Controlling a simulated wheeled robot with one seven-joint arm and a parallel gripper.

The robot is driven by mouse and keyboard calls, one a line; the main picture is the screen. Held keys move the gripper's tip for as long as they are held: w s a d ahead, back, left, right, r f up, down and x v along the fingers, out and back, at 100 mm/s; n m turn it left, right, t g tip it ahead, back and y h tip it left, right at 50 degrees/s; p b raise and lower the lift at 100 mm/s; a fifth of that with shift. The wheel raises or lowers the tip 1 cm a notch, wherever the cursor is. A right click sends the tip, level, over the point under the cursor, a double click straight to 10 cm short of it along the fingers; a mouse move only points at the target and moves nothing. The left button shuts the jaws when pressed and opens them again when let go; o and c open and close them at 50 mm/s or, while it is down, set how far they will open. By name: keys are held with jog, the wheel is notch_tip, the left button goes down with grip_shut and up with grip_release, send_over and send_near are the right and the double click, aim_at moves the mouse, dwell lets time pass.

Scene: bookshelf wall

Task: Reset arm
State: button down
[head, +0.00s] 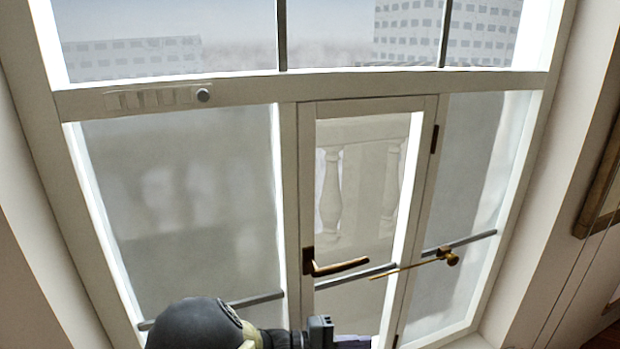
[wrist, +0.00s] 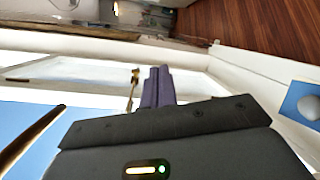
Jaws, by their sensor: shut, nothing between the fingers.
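My gripper (wrist: 159,72) shows in the wrist view with its two dark purple-grey fingers side by side, pressed together and empty. In the head view, my dark rounded arm link is at the bottom edge, and my gripper (head: 352,341) points right from it, partly cut off by the frame. It is in front of the lower part of a white-framed window door (head: 430,200). I cannot tell whether it touches the frame.
A bronze door handle (head: 337,267) is above my gripper in the head view. A brass stay rod with a knob (head: 450,258) is to its right. Grey horizontal bars cross the panes. In the wrist view, wooden floor (wrist: 265,25) lies open at upper right.

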jog(key=s+d+f+m+g+y+p, duration=0.25)
jog(key=s+d+g+y, duration=0.35)
jog(key=y, duration=0.3)
jog(key=s+r+m+t+y+p, duration=0.1)
jog(key=s+r+m+t+y, duration=0.2)
jog(key=r+t+y, duration=0.3)
jog(key=shift+a+r+t+y, duration=0.15)
jog(key=shift+r+t+y, duration=0.15)
jog(key=shift+r+y, duration=0.5)
jog(key=shift+f+m, duration=0.25)
jog(key=shift+f, duration=0.05)
